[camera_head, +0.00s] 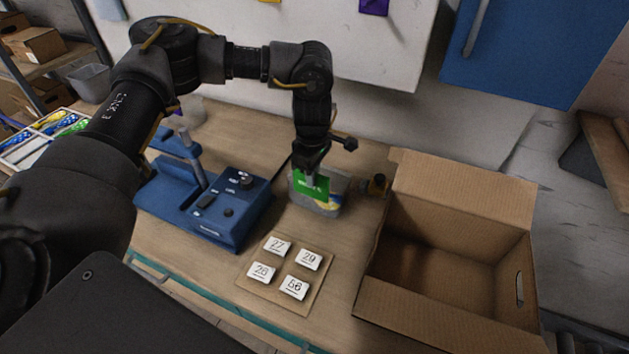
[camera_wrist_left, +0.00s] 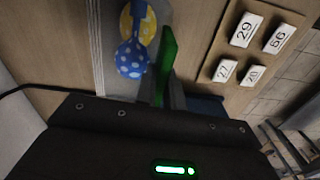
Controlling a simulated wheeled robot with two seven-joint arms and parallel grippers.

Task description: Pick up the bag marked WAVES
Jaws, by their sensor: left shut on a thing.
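My left gripper (camera_head: 310,171) points down over the table and is shut on a flat green bag (camera_head: 313,187). The bag has pale lettering, too small to read for sure. It hangs upright in front of a grey tray (camera_head: 336,210). In the left wrist view the green bag (camera_wrist_left: 168,55) shows nearly edge-on between the fingers (camera_wrist_left: 165,93). My right gripper is not in view.
An open cardboard box (camera_head: 400,303) stands at the right. A blue printing device (camera_head: 225,212) stands left of the tray. Several numbered white tiles (camera_head: 293,288) lie on a board in front.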

